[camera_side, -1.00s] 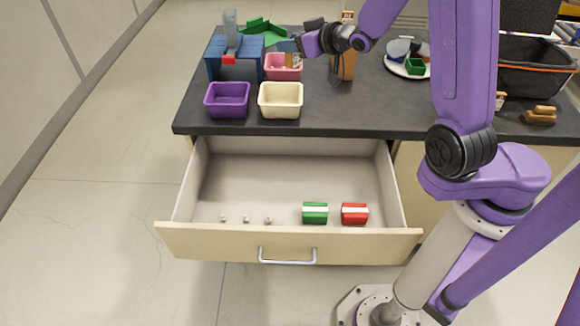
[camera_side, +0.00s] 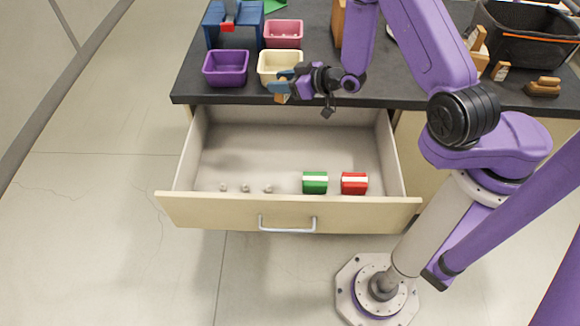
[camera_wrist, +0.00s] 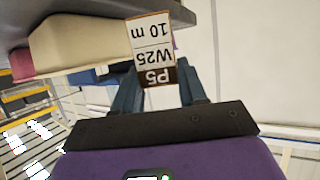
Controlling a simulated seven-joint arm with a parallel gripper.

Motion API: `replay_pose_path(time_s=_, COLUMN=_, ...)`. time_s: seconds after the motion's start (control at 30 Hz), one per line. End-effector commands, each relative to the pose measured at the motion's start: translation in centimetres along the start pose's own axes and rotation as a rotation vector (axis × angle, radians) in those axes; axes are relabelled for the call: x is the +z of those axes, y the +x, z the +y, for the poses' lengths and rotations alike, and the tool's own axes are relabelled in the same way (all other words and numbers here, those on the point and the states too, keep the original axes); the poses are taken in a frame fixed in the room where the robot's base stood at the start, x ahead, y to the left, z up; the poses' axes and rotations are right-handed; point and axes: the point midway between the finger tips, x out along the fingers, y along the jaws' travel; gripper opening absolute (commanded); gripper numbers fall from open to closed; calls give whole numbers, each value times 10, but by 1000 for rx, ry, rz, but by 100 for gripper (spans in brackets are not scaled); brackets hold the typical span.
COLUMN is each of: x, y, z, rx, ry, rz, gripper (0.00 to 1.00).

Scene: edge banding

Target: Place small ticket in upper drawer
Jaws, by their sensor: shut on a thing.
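The small ticket (camera_wrist: 152,45) is a white card with a brown end and black print reading P5, W25 and 10 m. My gripper (camera_wrist: 155,88) is shut on it, and the printed face shows in the wrist view. In the side view my gripper (camera_side: 283,88) is at the counter's front edge, by the cream tray and above the back of the drawer. The ticket is mostly too small to make out there. The upper drawer (camera_side: 290,150) is pulled open, with a metal handle on its front.
The cream tray (camera_side: 281,65), purple tray (camera_side: 226,68) and pink tray (camera_side: 284,34) stand on the counter (camera_side: 380,90).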

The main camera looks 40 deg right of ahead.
Motion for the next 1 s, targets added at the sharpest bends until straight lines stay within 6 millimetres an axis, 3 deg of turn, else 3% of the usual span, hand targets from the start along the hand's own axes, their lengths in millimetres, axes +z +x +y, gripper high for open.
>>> replay_pose_path(time_s=0.4, x=74, y=2, z=-38, rx=-72, ry=-26, rz=-4, gripper=13)
replay_pose_path(time_s=0.73, x=121, y=-7, z=-61, rx=-96, ry=-37, rz=-3, gripper=13)
replay_pose_path(time_s=0.8, x=130, y=-11, z=-59, rx=-78, ry=-30, rz=-3, gripper=13)
replay_pose_path(time_s=1.0, x=145, y=-29, z=-19, rx=81, ry=34, rz=0, gripper=13)
